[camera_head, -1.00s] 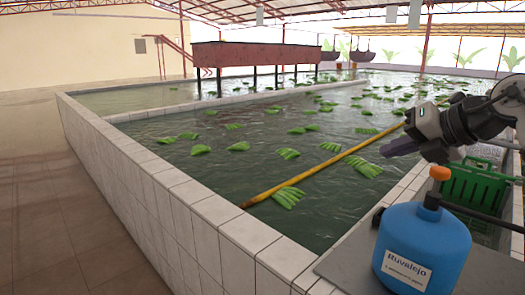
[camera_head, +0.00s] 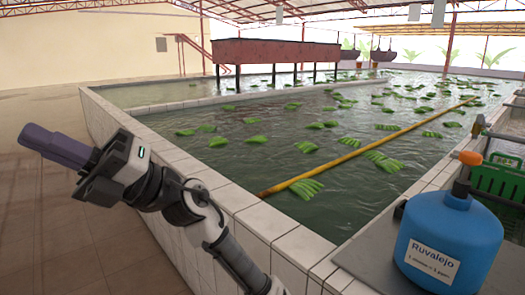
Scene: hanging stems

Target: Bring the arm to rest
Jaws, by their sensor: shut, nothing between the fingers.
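My gripper (camera_head: 62,148) is at the left of the head view, at the end of my arm. Its two purple-grey fingers lie together, shut and empty, pointing left over the tiled floor. My arm reaches in from the bottom edge and crosses in front of the tank's white tiled wall (camera_head: 270,215). Nothing is seen touching the fingers.
Green banana hands (camera_head: 305,188) float in the tank beside a yellow pole (camera_head: 345,158). A blue Ruvalejo container (camera_head: 448,235) with an orange cap stands on a grey surface at lower right. A green crate (camera_head: 500,178) is behind it. The floor (camera_head: 45,225) at left is clear.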

